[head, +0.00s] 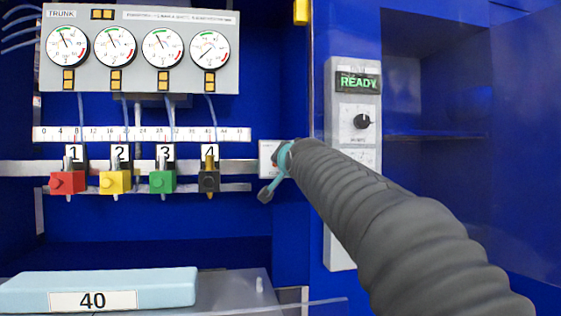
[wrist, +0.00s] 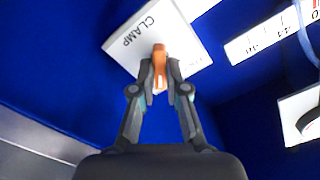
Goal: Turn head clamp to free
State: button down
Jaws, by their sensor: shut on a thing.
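The head clamp is a white plate (wrist: 128,42) marked CLAMP with an orange handle (wrist: 159,62), seen in the wrist view. My gripper (wrist: 160,84) has its two fingers closed on either side of the handle, gripping it. The handle points along the line of the fingers, and its far end lies over the plate. In the head view the clamp plate (head: 267,150) sits on the blue wall at the right end of the rail. My arm and gripper cover most of it there, so the handle is hidden and any free mark cannot be read.
Left of the clamp, red, yellow, green and black numbered blocks (head: 115,181) hang on the rail below a gauge panel (head: 140,15). A control panel (head: 340,130) reading READY stands to the right. A pale blue foam block (head: 30,290) marked 40 lies at lower left.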

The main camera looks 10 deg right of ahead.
jog(key=shift+m, duration=0.8)
jog(key=c, duration=1.2)
grip_release()
jog(key=shift+s, duration=0.1)
jog(key=s, duration=1.1)
jog(key=shift+s, duration=0.4)
